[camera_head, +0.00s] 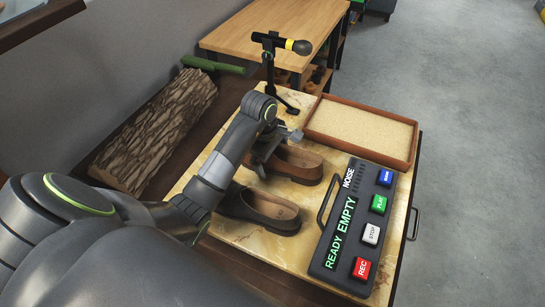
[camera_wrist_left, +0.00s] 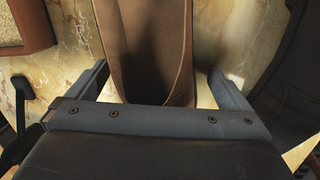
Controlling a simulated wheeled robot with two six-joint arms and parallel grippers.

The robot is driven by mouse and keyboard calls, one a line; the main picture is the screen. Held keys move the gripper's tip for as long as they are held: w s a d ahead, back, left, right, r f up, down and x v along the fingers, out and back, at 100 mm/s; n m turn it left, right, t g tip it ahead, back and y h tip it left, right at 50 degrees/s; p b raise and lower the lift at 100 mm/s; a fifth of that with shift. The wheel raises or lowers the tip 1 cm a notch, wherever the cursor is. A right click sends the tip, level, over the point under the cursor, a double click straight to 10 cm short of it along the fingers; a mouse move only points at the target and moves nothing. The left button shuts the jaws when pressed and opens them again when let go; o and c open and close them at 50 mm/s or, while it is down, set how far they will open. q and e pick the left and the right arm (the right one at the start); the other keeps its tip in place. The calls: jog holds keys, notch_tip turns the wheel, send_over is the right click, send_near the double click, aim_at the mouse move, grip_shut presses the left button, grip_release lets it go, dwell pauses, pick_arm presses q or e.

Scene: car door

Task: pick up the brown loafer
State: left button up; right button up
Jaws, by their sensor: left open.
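The brown loafer (camera_head: 294,165) lies on the marble-patterned tabletop (camera_head: 240,243), with its left end partly hidden behind my left gripper (camera_head: 272,152). In the left wrist view, the brown loafer (camera_wrist_left: 150,45) runs up from between the two open fingers of my left gripper (camera_wrist_left: 158,78). One finger is on each side of it, with tabletop showing in the gaps. I cannot tell how high the fingers are. A darker brown shoe (camera_head: 262,209) lies nearer to me, and shows dark at the right in the left wrist view (camera_wrist_left: 288,70). My right gripper is not in view.
A recorder panel (camera_head: 355,220) with colored buttons and a handle stands right of the shoes. A sand-filled tray (camera_head: 362,130) lies behind it. A microphone on a stand (camera_head: 272,65) is at the back. A log (camera_head: 158,130) lies at the left.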

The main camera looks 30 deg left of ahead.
pick_arm(q)
jog(key=shift+f, duration=0.15)
jog(key=shift+s, duration=0.1)
jog(key=c, duration=1.3)
jog(key=r, duration=0.5)
jog(key=shift+w+r, duration=0.2)
jog(key=shift+r, duration=0.15)
jog(key=shift+r+p, duration=2.25)
jog(key=shift+p, duration=0.35)
